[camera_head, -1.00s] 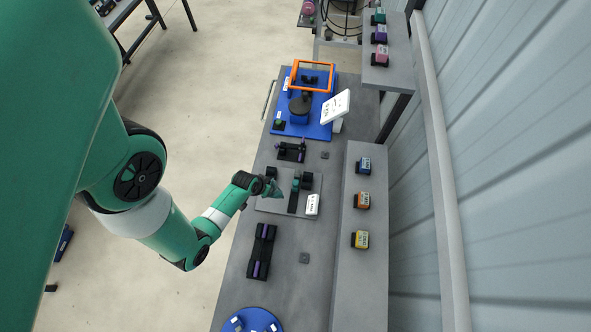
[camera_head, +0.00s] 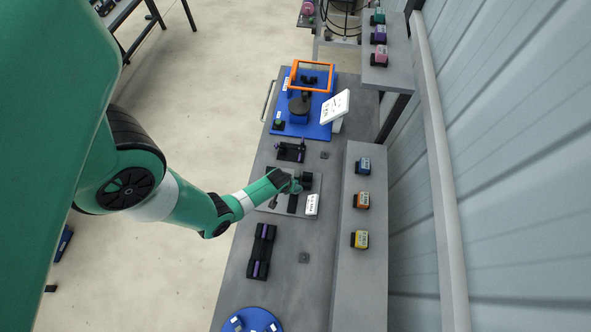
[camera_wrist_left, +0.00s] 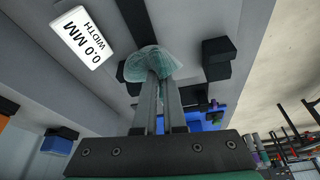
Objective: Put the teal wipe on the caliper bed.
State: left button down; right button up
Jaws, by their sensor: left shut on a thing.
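My left gripper (camera_head: 288,184) reaches over the caliper from the left. In the left wrist view its fingers (camera_wrist_left: 158,85) are closed together on the teal wipe (camera_wrist_left: 150,62), a crumpled, translucent cloth bunched at the tips. The wipe shows only as a small teal patch in the head view. The caliper is a grey plate (camera_head: 272,208) with a dark bar (camera_wrist_left: 136,18) and black jaw blocks (camera_wrist_left: 218,50). The wipe overlaps the end of the bar in the wrist view; I cannot tell whether it touches. My right gripper is not in view.
A white readout (camera_head: 312,204) marked "0.0 MM WIDTH" stands on the plate's right. A black holder with purple rods (camera_head: 261,250) lies nearer. A blue base with an orange frame (camera_head: 311,77) stands farther back. A raised shelf (camera_head: 350,290) with small boxes runs along the right.

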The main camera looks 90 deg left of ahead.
pick_arm(q)
jog(key=s+f, duration=0.2)
jog(key=f, duration=0.1)
jog(key=shift+s+d+f, duration=0.25)
jog(key=shift+s+d, duration=0.1)
jog(key=shift+d, duration=0.05)
jog(key=s+d+f, duration=0.1)
jog(key=s, duration=0.2)
jog(key=s+f, duration=0.1)
jog(key=s, duration=0.2)
jog(key=s+d+f, duration=0.1)
jog(key=s, duration=0.2)
jog(key=shift+s+d+f, duration=0.3)
jog(key=shift+f, duration=0.1)
jog(key=c, duration=0.6)
grip_release()
jog(key=shift+r, duration=0.1)
jog(key=shift+s+d+r+p, duration=0.1)
jog(key=shift+s+r+p, duration=0.1)
jog(key=shift+r+p, duration=0.4)
jog(key=shift+s+r+p, duration=0.15)
jog(key=shift+r+p, duration=0.3)
jog(key=shift+p, duration=0.1)
jog(key=shift+s+r, duration=0.25)
jog(key=shift+r, duration=0.2)
